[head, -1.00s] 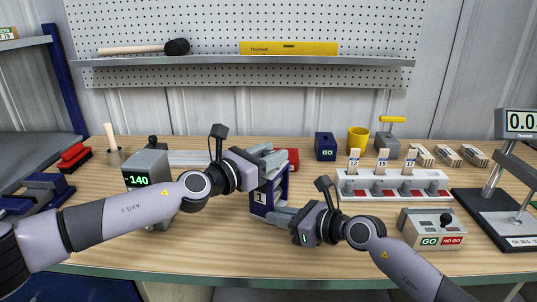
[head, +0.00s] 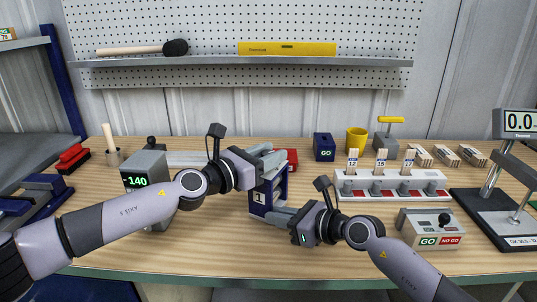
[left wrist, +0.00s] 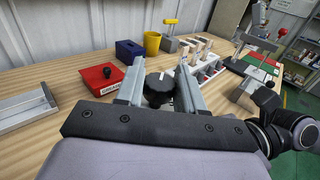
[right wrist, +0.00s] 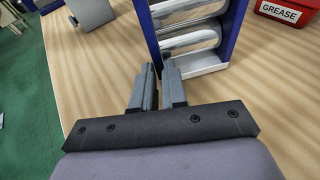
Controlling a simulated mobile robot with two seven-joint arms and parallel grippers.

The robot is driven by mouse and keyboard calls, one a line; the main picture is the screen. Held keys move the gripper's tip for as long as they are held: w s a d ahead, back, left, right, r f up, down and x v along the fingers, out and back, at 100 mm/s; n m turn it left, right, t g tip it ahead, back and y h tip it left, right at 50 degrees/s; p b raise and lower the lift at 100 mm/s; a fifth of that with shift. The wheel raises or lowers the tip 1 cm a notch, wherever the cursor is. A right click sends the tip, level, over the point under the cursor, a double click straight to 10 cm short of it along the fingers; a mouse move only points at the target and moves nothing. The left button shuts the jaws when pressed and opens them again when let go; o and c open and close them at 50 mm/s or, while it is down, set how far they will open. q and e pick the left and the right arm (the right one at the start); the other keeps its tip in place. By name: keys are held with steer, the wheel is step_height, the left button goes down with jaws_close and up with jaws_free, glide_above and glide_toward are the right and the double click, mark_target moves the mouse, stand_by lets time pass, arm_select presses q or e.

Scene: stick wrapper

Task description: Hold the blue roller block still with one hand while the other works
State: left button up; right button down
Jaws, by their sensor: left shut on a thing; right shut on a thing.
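The blue roller block (head: 258,199), marked 1, stands upright on the bench in the middle of the head view. In the right wrist view its silver rollers (right wrist: 188,40) sit behind a blue side plate (right wrist: 149,30). My right gripper (head: 277,217) is low at its front and shut on the edge of that plate (right wrist: 158,68). My left gripper (head: 277,158) is above the block, its fingers either side of a black knob (left wrist: 157,90) and shut on it. The left gripper and arm hide the block's top in the head view.
A red grease box (left wrist: 103,79) stands close behind the block. A white rack with tags 12, 15 and 17 (head: 345,190) and a GO/NO GO box (head: 431,227) are at right. Bare bench lies in front.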

arm_select(q)
steer(key=shift+w+r, duration=0.1)
steer(key=shift+r, duration=0.35)
steer(key=o, duration=0.9)
steer(key=shift+o, duration=0.2)
steer(key=shift+f, duration=0.1)
steer(key=shift+f, duration=0.1)
steer(key=v, duration=1.2)
